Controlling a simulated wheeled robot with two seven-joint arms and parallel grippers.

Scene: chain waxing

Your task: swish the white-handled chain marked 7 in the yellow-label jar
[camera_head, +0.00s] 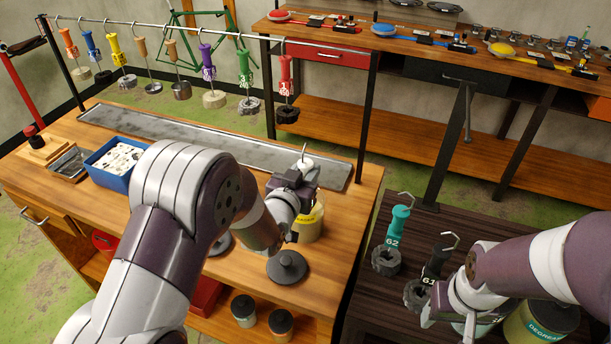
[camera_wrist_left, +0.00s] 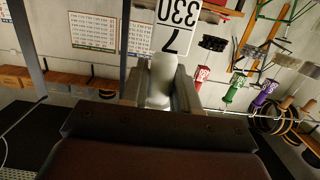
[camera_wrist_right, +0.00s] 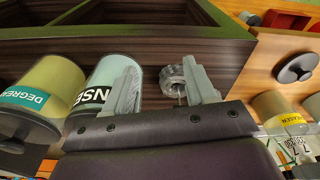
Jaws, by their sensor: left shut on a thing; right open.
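My left gripper (camera_head: 300,178) is shut on the white handle (camera_head: 306,162), whose hook points up in the head view. In the left wrist view the handle (camera_wrist_left: 161,80) sits between the fingers, with a white tag (camera_wrist_left: 178,25) reading 330 and 7 upside down. The yellow-label jar (camera_head: 310,222) stands on the wooden bench just below the gripper. The chain below the handle is hidden in the head view, so I cannot tell whether it is inside the jar. My right gripper (camera_wrist_right: 163,88) is open and empty over the dark table.
A dark round lid (camera_head: 287,268) lies before the jar. Teal (camera_head: 394,240) and black (camera_head: 436,262) handled chains stand on the dark table (camera_head: 372,300), near the degreaser jar (camera_head: 540,322). Several handled chains hang from a rail (camera_head: 140,24). A blue box (camera_head: 112,178) stands left.

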